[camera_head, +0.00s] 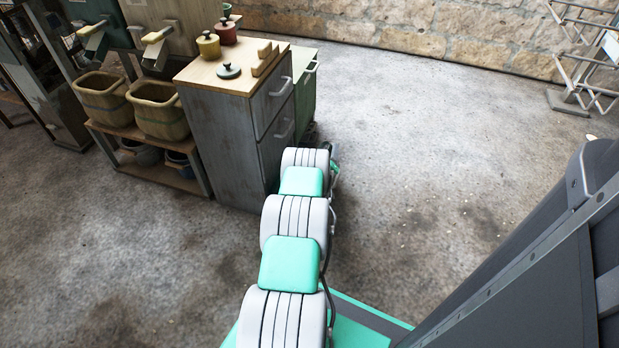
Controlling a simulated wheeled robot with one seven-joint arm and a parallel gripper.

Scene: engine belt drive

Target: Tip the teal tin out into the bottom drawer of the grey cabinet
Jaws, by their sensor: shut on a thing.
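The grey cabinet (222,140) stands left of my arm, its drawer front turned to the right. The upper drawer (270,103) and the lower drawer (275,152) each have a pale bar handle and look shut. My arm's links cover the lower right part of that front. My gripper is hidden beyond the arm, so its jaws do not show. A dark teal lid with a knob (229,71) lies flat on the cabinet's wooden top.
A mustard tin (208,46), a red tin (226,33) and a wooden block (265,60) stand on the cabinet top. A green cabinet (304,83) adjoins behind. Two baskets (159,112) sit on a low rack at left. The floor right of my arm is clear.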

